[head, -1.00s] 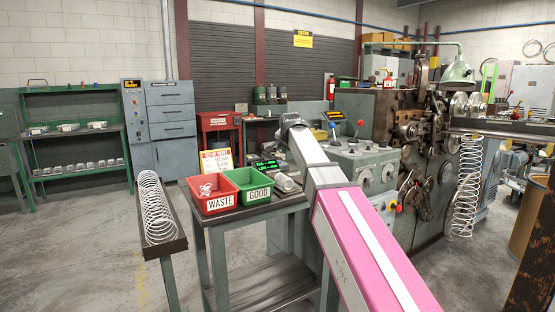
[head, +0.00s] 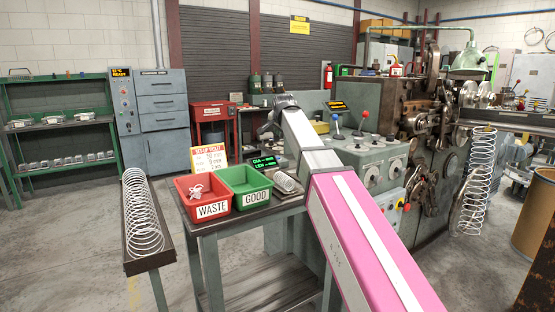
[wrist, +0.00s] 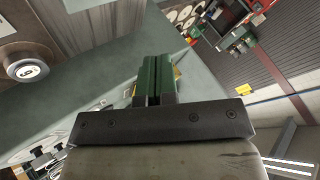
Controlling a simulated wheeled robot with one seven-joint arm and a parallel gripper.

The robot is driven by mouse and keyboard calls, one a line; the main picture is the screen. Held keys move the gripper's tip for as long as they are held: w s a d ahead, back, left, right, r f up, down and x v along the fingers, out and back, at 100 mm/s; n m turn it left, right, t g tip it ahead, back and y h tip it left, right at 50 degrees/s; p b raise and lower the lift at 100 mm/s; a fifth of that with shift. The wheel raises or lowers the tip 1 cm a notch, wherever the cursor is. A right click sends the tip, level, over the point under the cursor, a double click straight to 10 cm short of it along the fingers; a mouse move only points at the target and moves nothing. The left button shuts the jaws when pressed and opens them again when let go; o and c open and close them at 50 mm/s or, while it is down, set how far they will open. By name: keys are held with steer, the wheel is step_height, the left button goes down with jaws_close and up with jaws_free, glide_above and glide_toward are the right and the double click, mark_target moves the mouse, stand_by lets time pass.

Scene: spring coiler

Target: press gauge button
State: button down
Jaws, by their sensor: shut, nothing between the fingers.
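The gauge's dark display (head: 265,161) shows green DIA and LEN lines on the small grey table in the head view. I cannot make out its button. A short wire spring (head: 287,181) lies at the table's right, beside the green bin. The gauge is not clearly seen in the wrist view.
The red WASTE bin (head: 207,197) and green GOOD bin (head: 246,188) stand on the table's front. A set-up ticket (head: 208,158) stands behind them. The coiler's grey control box (head: 372,160) with levers and knobs is close on the right. A spring rack (head: 148,258) is at left.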

mark_target(279, 158)
steer(key=shift+f, duration=4.15)
steer(key=shift+f, duration=0.15)
steer(key=shift+s+f, duration=0.1)
steer(key=shift+f, duration=0.2)
